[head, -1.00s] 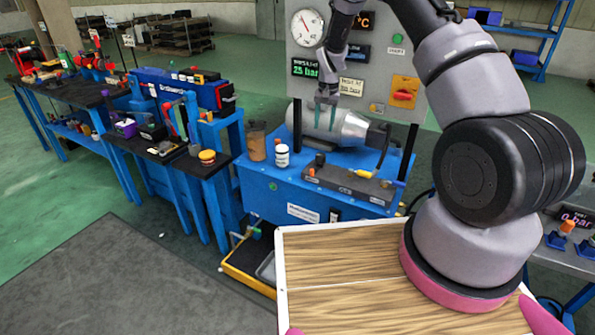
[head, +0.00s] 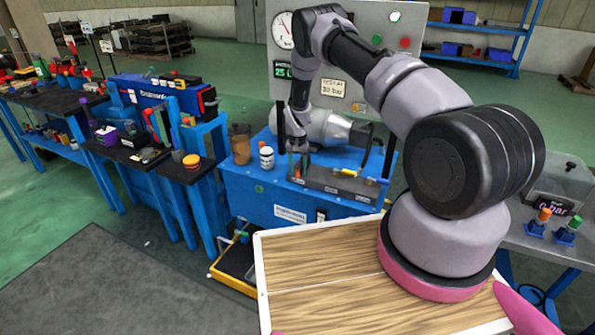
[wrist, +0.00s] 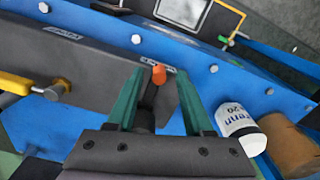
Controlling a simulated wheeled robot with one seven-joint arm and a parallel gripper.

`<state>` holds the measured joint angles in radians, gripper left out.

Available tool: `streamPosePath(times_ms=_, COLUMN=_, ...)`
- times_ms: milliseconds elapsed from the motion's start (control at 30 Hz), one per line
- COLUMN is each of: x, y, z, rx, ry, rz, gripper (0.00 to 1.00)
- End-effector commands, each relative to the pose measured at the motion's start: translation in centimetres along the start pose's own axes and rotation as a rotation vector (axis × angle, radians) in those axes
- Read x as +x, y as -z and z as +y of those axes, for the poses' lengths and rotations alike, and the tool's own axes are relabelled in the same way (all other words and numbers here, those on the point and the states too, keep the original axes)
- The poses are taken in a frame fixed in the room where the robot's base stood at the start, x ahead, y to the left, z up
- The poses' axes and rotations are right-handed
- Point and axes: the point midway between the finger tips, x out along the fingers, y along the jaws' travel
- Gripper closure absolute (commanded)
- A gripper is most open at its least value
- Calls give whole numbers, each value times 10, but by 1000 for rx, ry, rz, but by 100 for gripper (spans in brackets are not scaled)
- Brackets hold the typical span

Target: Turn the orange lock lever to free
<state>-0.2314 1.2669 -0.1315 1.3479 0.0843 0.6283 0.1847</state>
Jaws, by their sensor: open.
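The orange lock lever shows in the wrist view as an orange tip (wrist: 158,74) on a dark stem. It stands by the edge of a dark grey block (wrist: 85,62). My gripper (wrist: 160,72) is open, its two green fingers on either side of the lever with gaps showing. I cannot tell the exact depth between them. In the head view my gripper (head: 298,168) points down at the left end of the grey block (head: 345,184) on the blue bench (head: 240,190). The lever is too small to make out clearly there.
A yellow-handled lever (wrist: 15,84) is on the block's other part. A white labelled jar (wrist: 238,125) and a brown cup (wrist: 288,140) stand close to my gripper. A silver cylinder (head: 335,130) lies behind the block, before the grey gauge panel (head: 375,60).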

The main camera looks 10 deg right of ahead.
Motion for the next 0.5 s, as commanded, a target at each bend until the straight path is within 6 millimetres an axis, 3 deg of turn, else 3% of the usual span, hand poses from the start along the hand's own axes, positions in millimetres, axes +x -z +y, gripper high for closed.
streamPosePath(times_ms=367, x=8, y=0, z=0, rx=0, ry=0, rz=0, gripper=48)
streamPosePath(times_ms=400, x=8, y=0, z=0, rx=0, ry=0, rz=0, gripper=52)
streamPosePath(times_ms=500, x=8, y=0, z=0, rx=0, ry=0, rz=0, gripper=90)
